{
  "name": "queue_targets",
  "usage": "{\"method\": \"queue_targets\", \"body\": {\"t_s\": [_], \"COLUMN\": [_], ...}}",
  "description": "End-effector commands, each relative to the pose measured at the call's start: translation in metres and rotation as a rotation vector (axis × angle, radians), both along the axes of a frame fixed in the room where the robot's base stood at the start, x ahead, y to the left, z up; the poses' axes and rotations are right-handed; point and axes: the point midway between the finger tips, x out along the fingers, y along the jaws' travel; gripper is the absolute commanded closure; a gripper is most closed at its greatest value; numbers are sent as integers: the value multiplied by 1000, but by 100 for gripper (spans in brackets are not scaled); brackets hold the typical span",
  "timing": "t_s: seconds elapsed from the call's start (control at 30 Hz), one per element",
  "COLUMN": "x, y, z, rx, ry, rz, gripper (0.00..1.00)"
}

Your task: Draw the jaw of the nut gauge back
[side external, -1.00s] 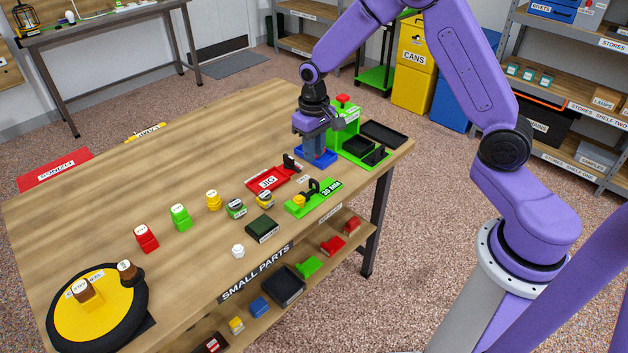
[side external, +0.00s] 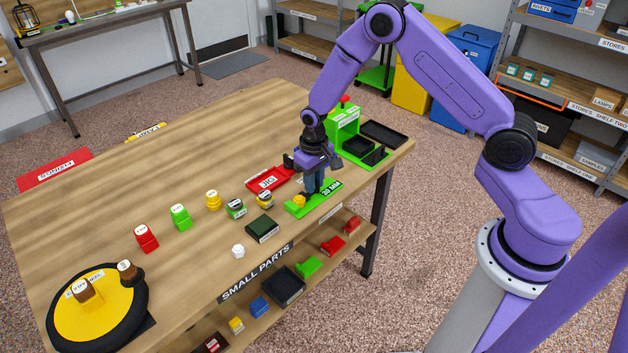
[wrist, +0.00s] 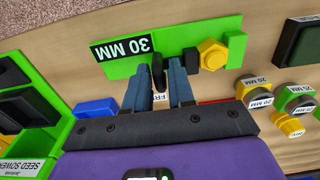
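The nut gauge is a green plate labelled 30 MM (side external: 331,188) near the table's front edge; its plate (wrist: 120,68) also shows in the wrist view. A yellow nut (wrist: 212,54) sits at one end beside a black upright piece (wrist: 190,60). The black jaw (wrist: 158,72) stands between that piece and the label. My gripper (wrist: 159,66) points down at the gauge with its fingers apart, one on each side of the jaw, with gaps showing. In the side view my gripper (side external: 314,190) hides the jaw.
A red jig tray (side external: 268,179) lies just behind the gauge. A green seed sower (side external: 345,125) with black trays stands at the back right.

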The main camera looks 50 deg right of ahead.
Motion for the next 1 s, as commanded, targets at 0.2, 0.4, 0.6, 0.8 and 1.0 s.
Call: {"method": "queue_targets", "body": {"t_s": [0.2,0.4,0.6,0.8,1.0], "x": [0,0,0,-1,-1], "y": [0,-5,-23,-26,-27], "z": [0,0,0,0,0], "rx": [0,0,0,-1,-1], "ry": [0,1,4,4,5], "rz": [0,-1,-2,-2,-3], "gripper": [100,100,100,100,77]}}
